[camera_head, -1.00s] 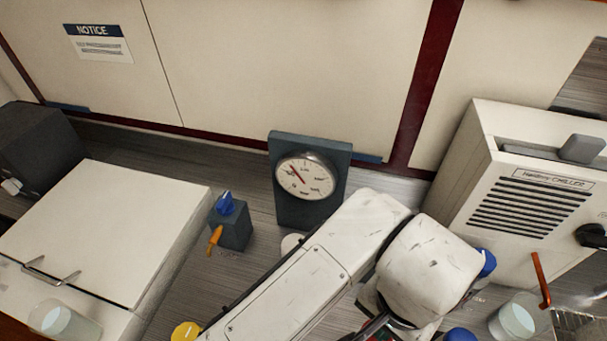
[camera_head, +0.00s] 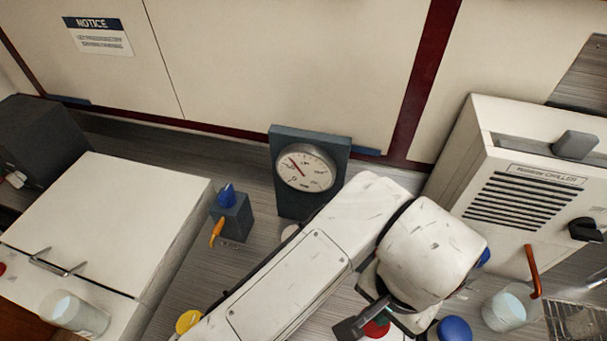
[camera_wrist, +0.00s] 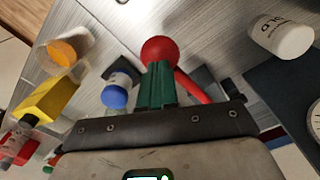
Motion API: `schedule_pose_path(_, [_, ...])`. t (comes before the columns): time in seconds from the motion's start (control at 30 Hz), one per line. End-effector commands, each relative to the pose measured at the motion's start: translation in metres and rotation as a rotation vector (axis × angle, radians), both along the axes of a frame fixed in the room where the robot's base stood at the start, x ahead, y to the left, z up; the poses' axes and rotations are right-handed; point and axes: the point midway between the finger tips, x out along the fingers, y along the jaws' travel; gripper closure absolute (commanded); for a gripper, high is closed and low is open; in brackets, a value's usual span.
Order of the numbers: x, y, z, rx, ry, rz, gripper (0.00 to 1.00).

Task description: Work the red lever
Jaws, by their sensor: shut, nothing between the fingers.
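The red lever shows in the wrist view as a round red knob (camera_wrist: 160,52) with a red bar (camera_wrist: 194,87) running down to the right. My gripper (camera_wrist: 156,80), with green fingers, is shut and empty. Its tips are right at the knob in the picture; I cannot tell whether they touch it. The fingers and the dark gripper body hide part of the lever and its base. In the head view, a bit of red (camera_head: 377,328) shows below my wrist, and my arm covers most of that area.
A blue-capped object (camera_wrist: 116,92) stands left of the lever, and a white tub (camera_wrist: 282,36) to the right. The head view shows a gauge (camera_head: 305,168), an orange-handled box (camera_head: 234,222), a chiller (camera_head: 515,190) and a glass (camera_head: 505,308).

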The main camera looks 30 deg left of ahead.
Motion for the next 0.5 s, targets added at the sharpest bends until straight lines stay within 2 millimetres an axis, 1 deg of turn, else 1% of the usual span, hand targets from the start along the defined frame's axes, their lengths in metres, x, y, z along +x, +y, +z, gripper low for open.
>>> schedule_pose_path(0.17, [0.0, 0.0, 0.003, 0.0, 0.0, 0.0, 1.0])
schedule_pose_path(0.5, [0.0, 0.0, 0.031, 0.0, -0.001, -0.001, 1.0])
